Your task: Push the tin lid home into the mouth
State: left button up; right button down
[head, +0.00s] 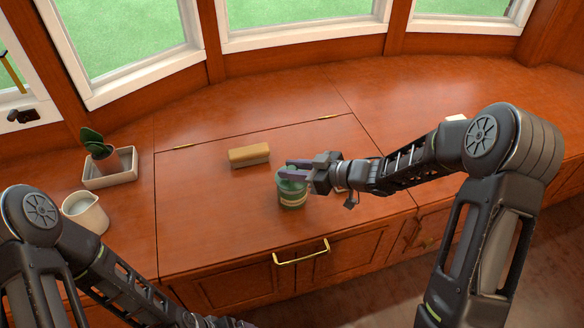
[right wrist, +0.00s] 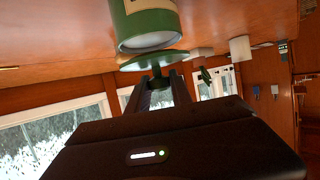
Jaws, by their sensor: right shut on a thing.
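The tin (head: 292,194) is green with a cream band and stands upright on the wooden window counter. In the right wrist view the tin (right wrist: 144,20) appears upside down, with its pale mouth showing. The green lid (right wrist: 153,62) is a flat disc with a small knob, right by the mouth. A gap shows between lid and rim, so it is not seated. My right gripper (head: 297,170) is at the tin's top; in the wrist view my right gripper (right wrist: 160,86) is shut on the lid's knob. The left arm runs off the bottom edge; its fingers are not seen.
A tan block (head: 249,155) lies behind the tin. At the left are a cream jug (head: 85,213) and a potted plant (head: 99,146) in a pale tray (head: 122,166). A brass handle (head: 301,252) is on the front below.

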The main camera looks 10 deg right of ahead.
jog(key=shift+f+b, duration=0.65)
jog(key=shift+f, duration=0.35)
jog(key=c, duration=1.1)
grip_release()
jog(key=shift+o, duration=0.2)
jog(key=shift+d, duration=0.1)
jog(key=p+v, duration=0.2)
jog(key=v, duration=0.5)
jog(key=shift+s+d, duration=0.2)
jog(key=shift+s, duration=0.1)
jog(key=shift+r, duration=0.15)
